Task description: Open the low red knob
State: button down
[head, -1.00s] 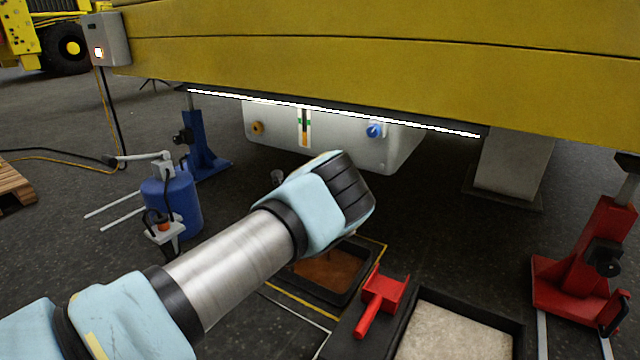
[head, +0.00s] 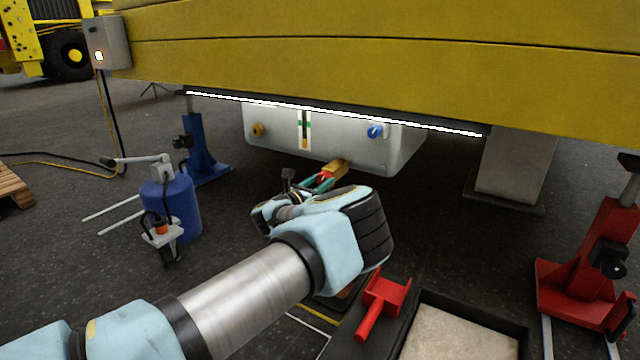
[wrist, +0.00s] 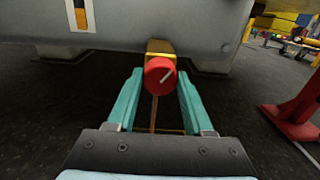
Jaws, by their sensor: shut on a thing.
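The low red knob (wrist: 160,76) sits on a brass fitting (wrist: 159,47) under the grey tank (head: 345,140). Its white mark slants up to the right in the wrist view. My gripper (wrist: 161,84) is shut on the knob, with one teal finger on each side of it. In the head view my gripper (head: 325,180) reaches the knob below the tank, and the brass fitting (head: 335,168) shows just behind. A thin brown vertical streak (wrist: 154,112) shows below the knob between the fingers; it looks like a liquid stream.
A blue knob (head: 375,131) and an orange knob (head: 257,130) are on the tank front. A red tool (head: 381,300) lies by a sand-coloured tray (head: 528,345). A blue jack (head: 203,150) and a red jack (head: 600,250) flank the boom. My forearm mostly hides a dark pan.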

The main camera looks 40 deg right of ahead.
jog(key=shift+f, duration=0.1)
jog(key=shift+c, duration=1.5)
grip_release()
jog(key=shift+a, duration=0.1)
jog(key=p+v, duration=0.4)
jog(key=v, duration=0.6)
jog(key=shift+a, duration=0.3)
